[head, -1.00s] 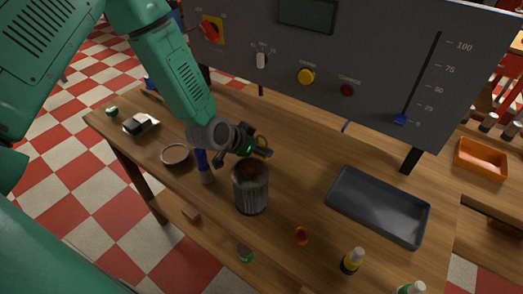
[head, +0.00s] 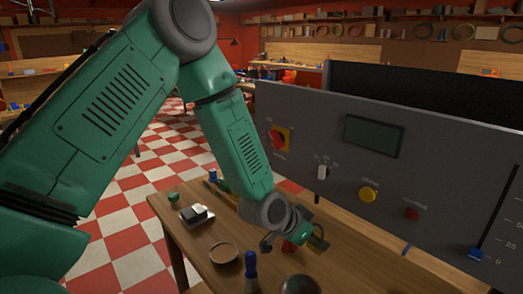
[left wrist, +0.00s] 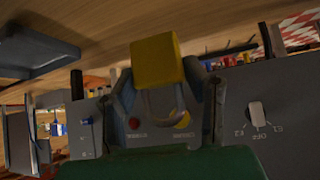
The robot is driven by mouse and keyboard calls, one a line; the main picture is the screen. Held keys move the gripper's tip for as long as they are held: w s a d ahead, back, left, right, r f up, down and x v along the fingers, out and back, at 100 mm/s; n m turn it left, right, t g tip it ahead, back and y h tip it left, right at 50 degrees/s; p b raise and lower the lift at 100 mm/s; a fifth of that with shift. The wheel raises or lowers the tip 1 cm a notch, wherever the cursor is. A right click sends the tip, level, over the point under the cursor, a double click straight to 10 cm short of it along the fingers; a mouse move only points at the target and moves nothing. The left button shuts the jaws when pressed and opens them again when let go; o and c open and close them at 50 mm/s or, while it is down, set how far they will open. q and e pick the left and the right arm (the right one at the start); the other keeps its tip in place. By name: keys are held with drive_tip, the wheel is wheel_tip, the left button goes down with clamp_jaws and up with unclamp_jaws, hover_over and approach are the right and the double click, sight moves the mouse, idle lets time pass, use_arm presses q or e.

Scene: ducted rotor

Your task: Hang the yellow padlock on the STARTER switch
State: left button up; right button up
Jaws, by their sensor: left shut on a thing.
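The yellow padlock (left wrist: 156,60) is between the fingers of my left gripper (left wrist: 160,88) in the left wrist view, its grey shackle towards the camera. In the head view the left gripper (head: 300,234) is shut on the padlock (head: 319,241), above the bench and in front of the panel, apart from it. A red-and-yellow rotary switch (head: 279,139) is on the panel's left. A white selector (head: 322,172), a yellow button (head: 368,194) and a red button (head: 411,214) are to its right. I cannot read which is labelled STARTER. My right gripper is out of view.
The grey panel (head: 345,190) stands along the bench's back. A blue slider (head: 475,254) is at the panel's right.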

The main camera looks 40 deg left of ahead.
use_arm(q)
drive_tip(key=shift+a, duration=0.3)
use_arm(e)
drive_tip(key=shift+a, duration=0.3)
